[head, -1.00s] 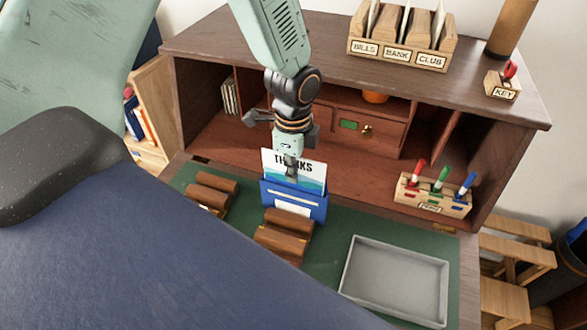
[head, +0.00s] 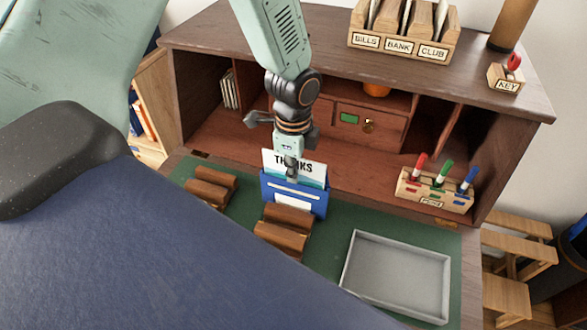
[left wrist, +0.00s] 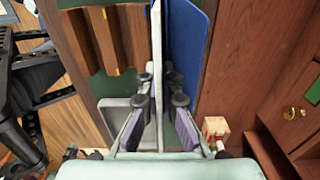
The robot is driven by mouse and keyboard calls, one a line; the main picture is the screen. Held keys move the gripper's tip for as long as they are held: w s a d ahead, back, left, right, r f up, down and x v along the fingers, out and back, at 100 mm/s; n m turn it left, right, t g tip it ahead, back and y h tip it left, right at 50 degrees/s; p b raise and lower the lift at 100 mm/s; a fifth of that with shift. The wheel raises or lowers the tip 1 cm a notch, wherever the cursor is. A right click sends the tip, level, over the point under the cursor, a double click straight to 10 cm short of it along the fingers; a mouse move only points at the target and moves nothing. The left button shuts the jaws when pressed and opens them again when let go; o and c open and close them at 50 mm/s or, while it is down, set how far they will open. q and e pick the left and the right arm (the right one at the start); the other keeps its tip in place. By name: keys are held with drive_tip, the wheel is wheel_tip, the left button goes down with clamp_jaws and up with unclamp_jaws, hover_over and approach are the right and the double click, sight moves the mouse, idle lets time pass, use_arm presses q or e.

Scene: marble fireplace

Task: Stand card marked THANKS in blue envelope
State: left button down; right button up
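The white card marked THANKS (head: 308,168) stands upright, with blue waves under its lettering. The blue envelope (head: 275,196) stands on the green desk mat and hides the card's lower part in the head view. My left gripper (head: 291,172) points down, shut on the card's upper part, with one finger in front. In the left wrist view the gripper (left wrist: 159,100) has the card (left wrist: 157,45) edge-on between its fingers; a blue panel (left wrist: 198,22) shows at its right. How deep the card sits in the envelope cannot be told. My right gripper is out of view.
Wooden holders (head: 286,237) stand close in front of the envelope, with others (head: 212,185) to the left. An empty grey tray (head: 398,275) lies at the right front. A pen rack (head: 434,192) stands behind it. The cabinet (head: 225,150) rises behind the envelope.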

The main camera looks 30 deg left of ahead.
use_arm(q)
drive_tip(key=shift+s, duration=0.15)
drive_tip(key=c, duration=2)
unclamp_jaws()
drive_tip(key=o, duration=0.6)
drive_tip(key=shift+c, duration=0.2)
wheel_tip(320, 180, up, 9)
drive_tip(key=p, duration=1)
drive_tip(key=shift+f, duration=0.1)
